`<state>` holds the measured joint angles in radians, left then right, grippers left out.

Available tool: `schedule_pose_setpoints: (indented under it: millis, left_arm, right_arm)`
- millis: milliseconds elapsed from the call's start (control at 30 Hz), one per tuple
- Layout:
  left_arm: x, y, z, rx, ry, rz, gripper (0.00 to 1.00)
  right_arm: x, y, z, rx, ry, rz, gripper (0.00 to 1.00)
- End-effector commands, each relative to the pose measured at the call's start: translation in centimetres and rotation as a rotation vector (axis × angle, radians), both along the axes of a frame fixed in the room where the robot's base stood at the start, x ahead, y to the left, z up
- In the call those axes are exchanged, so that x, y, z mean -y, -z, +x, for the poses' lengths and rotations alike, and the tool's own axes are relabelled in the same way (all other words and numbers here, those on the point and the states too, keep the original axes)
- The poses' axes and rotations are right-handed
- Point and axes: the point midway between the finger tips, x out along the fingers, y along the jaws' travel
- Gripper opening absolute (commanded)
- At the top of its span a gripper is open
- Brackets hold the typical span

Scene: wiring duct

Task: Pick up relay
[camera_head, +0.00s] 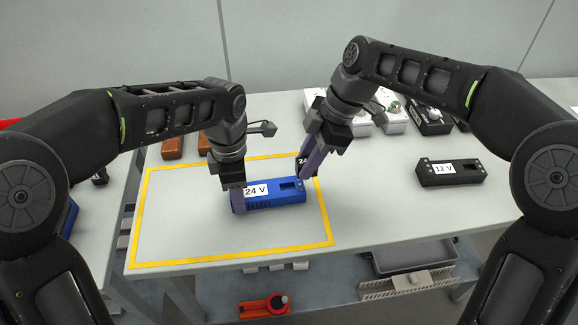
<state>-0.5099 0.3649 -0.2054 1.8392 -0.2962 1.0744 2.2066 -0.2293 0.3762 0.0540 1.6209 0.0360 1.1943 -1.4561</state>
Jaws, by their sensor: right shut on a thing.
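A blue block (275,197) with a "24 V" label and a dark slot in its top lies inside the yellow outline on the table. The small black relay (301,159), with a white label starting "24", is at my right gripper (308,168), just above the right end of the blue block. The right gripper is shut on the relay, and its purple fingers partly cover it. My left gripper (238,202) points down at the left end of the blue block, with a purple finger against its near side. Its far finger is hidden, so its grip is unclear.
A black block labelled "12 V" (452,172) lies on the right of the table. White and black devices (392,118) stand at the back, and brown blocks (172,147) at the back left. A lower shelf holds an orange-red device (263,307) and a grey tray (415,256).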

Motion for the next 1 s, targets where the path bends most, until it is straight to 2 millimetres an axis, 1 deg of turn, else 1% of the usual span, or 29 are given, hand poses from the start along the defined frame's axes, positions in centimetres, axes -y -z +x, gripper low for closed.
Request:
schedule_pose_setpoints:
  millis: [33, 100, 300, 400, 500, 600, 700, 1000]
  left_arm:
    - [0.0, 0.0, 0.0, 0.0, 0.0, 0.0, 0.0]
    - [0.0, 0.0, 0.0, 0.0, 0.0, 0.0, 0.0]
    - [0.0, 0.0, 0.0, 0.0, 0.0, 0.0, 0.0]
    - [0.0, 0.0, 0.0, 0.0, 0.0, 0.0, 0.0]
    - [0.0, 0.0, 0.0, 0.0, 0.0, 0.0, 0.0]
    - [0.0, 0.0, 0.0, 0.0, 0.0, 0.0, 0.0]
    - [0.0, 0.0, 0.0, 0.0, 0.0, 0.0, 0.0]
    - [0.0, 0.0, 0.0, 0.0, 0.0, -0.001, 0.0]
  right_arm:
    - [1.5, 0.0, 0.3, -0.001, 0.007, 0.0, 0.0]
    - [3.6, 0.0, 0.7, 0.001, 0.008, 0.0, 0.0]
    - [9.1, 0.0, 1.5, 0.0, 0.007, 0.0, 0.0]
    - [11.2, 0.0, 1.9, 0.0, 0.004, 0.0, 0.0]
    - [12.6, 0.0, 2.1, 0.0, 0.002, 0.0, 0.0]
    - [13.4, 0.0, 2.2, 0.001, 0.001, 0.0, 0.0]
    - [13.8, 0.0, 2.3, 0.001, -0.001, 0.0, 0.0]
    - [13.8, 0.0, 2.3, 0.0, -0.001, 0.0, 0.0]
